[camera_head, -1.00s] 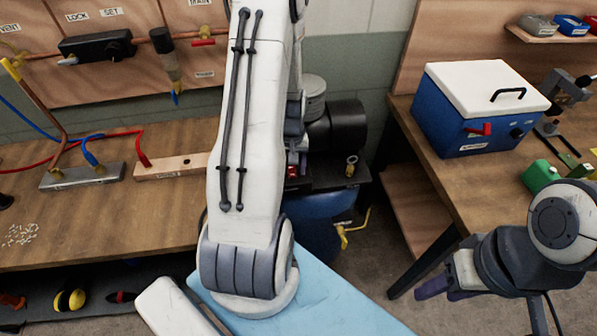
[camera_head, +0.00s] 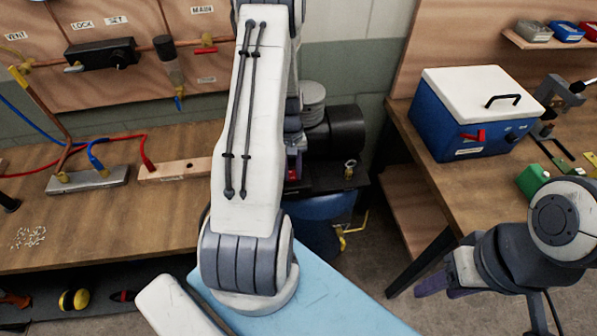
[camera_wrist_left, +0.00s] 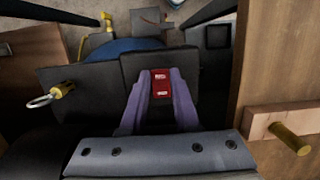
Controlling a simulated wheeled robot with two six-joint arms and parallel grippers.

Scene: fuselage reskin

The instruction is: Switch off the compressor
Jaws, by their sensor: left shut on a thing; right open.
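The compressor stands on the floor between the two benches, with a blue tank (camera_head: 320,226), a black motor (camera_head: 346,130) and a dark top plate. In the left wrist view, a red switch (camera_wrist_left: 161,83) with white marks sits on a black box of the compressor. My left gripper (camera_head: 293,163) is down at this box, partly hidden behind its own arm. In the left wrist view, the purple fingers of my left gripper (camera_wrist_left: 162,92) are shut on the red switch, one finger on each side. My right gripper (camera_head: 432,287) is open and empty at the lower right, away from the compressor.
A ring-topped brass fitting (camera_wrist_left: 52,96) stands beside the switch box. The left bench (camera_head: 120,220) and right bench (camera_head: 450,190) flank the compressor closely. A blue cooler box (camera_head: 465,130) stands on the right bench. A brass peg on a wooden block (camera_wrist_left: 290,138) is near the left wrist.

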